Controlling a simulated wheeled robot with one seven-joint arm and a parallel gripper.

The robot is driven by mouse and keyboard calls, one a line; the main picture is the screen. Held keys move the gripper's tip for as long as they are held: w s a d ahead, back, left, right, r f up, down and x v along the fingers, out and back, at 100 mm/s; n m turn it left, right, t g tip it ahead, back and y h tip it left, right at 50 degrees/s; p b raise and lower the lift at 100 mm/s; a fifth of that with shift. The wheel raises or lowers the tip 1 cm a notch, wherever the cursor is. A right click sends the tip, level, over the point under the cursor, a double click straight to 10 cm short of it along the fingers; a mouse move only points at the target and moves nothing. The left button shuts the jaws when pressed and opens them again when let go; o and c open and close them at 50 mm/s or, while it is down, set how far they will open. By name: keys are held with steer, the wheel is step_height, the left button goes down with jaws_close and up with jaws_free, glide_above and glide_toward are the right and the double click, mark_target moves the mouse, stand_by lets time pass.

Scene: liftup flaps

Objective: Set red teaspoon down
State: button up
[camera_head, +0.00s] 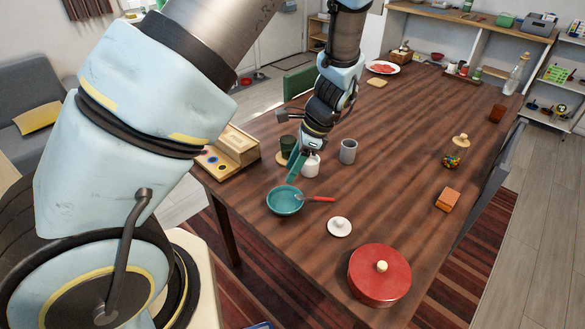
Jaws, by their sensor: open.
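The red teaspoon (318,199) lies at the teal bowl (284,201), its red handle sticking out to the right past the rim. Its other end is at or inside the bowl; I cannot tell exactly how it rests. My gripper (308,154) is open, above and behind the bowl, apart from the teaspoon. It is right over or beside a small white pot (311,168), which it partly covers. A teal piece (294,166) slants down beside the gripper; I cannot tell whether it is a finger or a separate thing.
A white lid with a knob (339,228) and a red lidded pot (379,275) are in front. A grey cup (348,151) and a dark green cup (287,144) flank the gripper. A wooden box (231,148) stands left.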

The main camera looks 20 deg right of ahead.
step_height(320, 180, up, 4)
steer(key=shift+r+p, duration=0.1)
steer(key=shift+p, duration=1.15)
steer(key=a+r+n+h+b, duration=0.1)
steer(key=a+r+n, duration=0.4)
steer(key=a+n, duration=0.5)
steer(key=a+r+n+h+b, duration=0.2)
steer(key=a+r+n, duration=0.4)
steer(key=a+n, duration=0.4)
steer(key=s+a+h, duration=0.1)
steer(key=a, duration=0.4)
steer(key=shift+a, duration=0.25)
steer(key=shift+a, duration=0.1)
